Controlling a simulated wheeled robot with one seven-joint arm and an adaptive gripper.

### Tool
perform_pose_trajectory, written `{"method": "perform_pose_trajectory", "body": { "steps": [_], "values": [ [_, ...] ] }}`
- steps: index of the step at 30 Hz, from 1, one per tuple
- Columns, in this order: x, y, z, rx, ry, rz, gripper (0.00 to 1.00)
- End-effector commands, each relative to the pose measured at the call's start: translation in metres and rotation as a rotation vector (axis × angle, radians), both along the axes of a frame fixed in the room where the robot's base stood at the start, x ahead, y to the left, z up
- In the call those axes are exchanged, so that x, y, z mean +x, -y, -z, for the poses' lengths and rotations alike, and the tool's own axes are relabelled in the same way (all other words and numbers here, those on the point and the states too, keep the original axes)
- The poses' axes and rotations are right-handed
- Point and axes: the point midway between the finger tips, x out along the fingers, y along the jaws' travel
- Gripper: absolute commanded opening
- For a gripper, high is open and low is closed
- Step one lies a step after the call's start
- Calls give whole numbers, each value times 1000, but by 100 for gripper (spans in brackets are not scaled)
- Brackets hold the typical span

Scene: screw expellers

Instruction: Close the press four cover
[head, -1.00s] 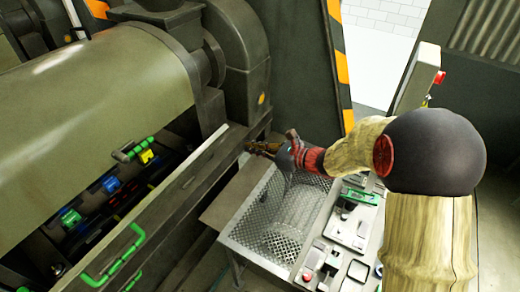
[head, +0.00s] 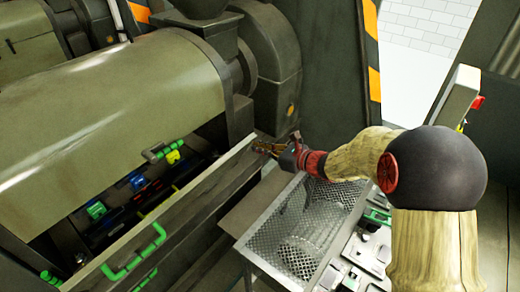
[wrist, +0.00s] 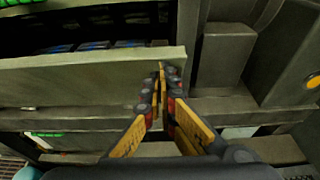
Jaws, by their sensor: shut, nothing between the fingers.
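In the head view the press has a long, curved olive top cover (head: 110,125). Below it is an open bay. A long flat front panel with a light top edge (head: 190,205) and a green handle (head: 137,250) stands along the front of the bay, tilted outward. I cannot tell which of these is the press four cover. My gripper (head: 262,147) is shut at the panel's right end. In the wrist view the closed fingers (wrist: 166,72) overlap the right end of the panel (wrist: 80,88), holding nothing. Whether they touch it is unclear.
A dark grey housing (head: 270,70) rises behind my gripper. Green, blue and yellow fittings (head: 135,182) show inside the bay.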

Motion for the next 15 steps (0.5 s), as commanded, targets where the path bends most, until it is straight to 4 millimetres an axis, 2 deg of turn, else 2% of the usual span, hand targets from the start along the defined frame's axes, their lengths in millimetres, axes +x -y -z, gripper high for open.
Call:
{"method": "perform_pose_trajectory", "body": {
  "steps": [15],
  "values": [
    [28,-35,-32,-120,-106,-8,0]
  ]
}}
